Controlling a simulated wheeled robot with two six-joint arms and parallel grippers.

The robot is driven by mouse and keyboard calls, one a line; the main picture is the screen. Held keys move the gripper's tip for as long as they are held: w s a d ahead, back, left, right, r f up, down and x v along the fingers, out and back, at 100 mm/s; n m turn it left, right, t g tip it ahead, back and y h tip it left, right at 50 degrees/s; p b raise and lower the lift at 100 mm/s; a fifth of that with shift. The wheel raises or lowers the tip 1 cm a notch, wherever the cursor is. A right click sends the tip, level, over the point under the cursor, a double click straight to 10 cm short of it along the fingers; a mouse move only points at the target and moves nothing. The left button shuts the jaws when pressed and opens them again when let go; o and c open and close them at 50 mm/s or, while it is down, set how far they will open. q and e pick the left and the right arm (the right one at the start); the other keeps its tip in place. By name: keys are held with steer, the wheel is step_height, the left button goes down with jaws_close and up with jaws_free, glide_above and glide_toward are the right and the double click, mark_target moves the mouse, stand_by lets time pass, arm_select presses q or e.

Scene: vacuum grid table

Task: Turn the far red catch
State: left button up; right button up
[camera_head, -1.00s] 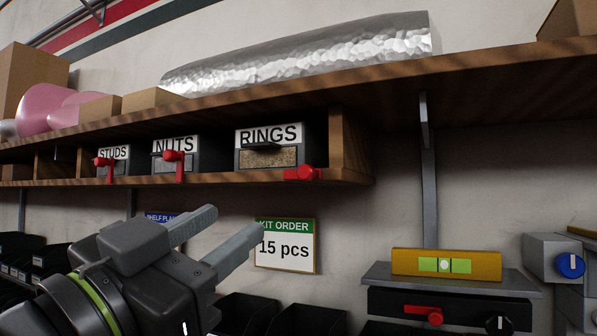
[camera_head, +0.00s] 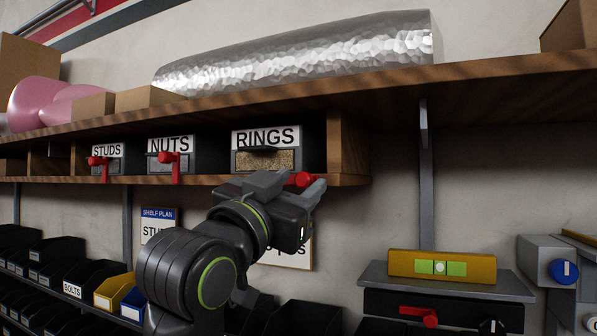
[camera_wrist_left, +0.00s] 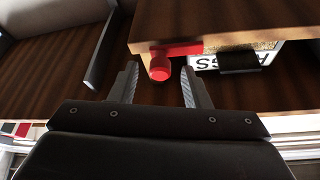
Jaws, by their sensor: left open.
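The red catch under the RINGS drawer (camera_head: 265,160) shows its round knob (camera_head: 303,179) at the shelf's lower edge. My left gripper (camera_head: 301,184) is open at this knob, one finger on each side. In the left wrist view, the knob (camera_wrist_left: 160,69) lies between the fingertips (camera_wrist_left: 159,75), with a gap on both sides; its bar (camera_wrist_left: 186,48) runs to the right. Two more red catches hang down at the NUTS drawer (camera_head: 175,165) and the STUDS drawer (camera_head: 104,168). My right gripper is out of view.
The wooden shelf (camera_head: 400,82) overhangs the drawers and carries a silver duct (camera_head: 300,55). The KIT ORDER card is mostly hidden behind my left arm. A black unit with a red handle (camera_head: 418,315) stands lower right. Bins (camera_head: 85,275) stand lower left.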

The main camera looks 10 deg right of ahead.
arm_select(q)
steer(key=shift+w+d+r, duration=0.15)
steer(key=shift+w+d, duration=0.15)
steer(key=shift+w, duration=0.05)
jaws_close()
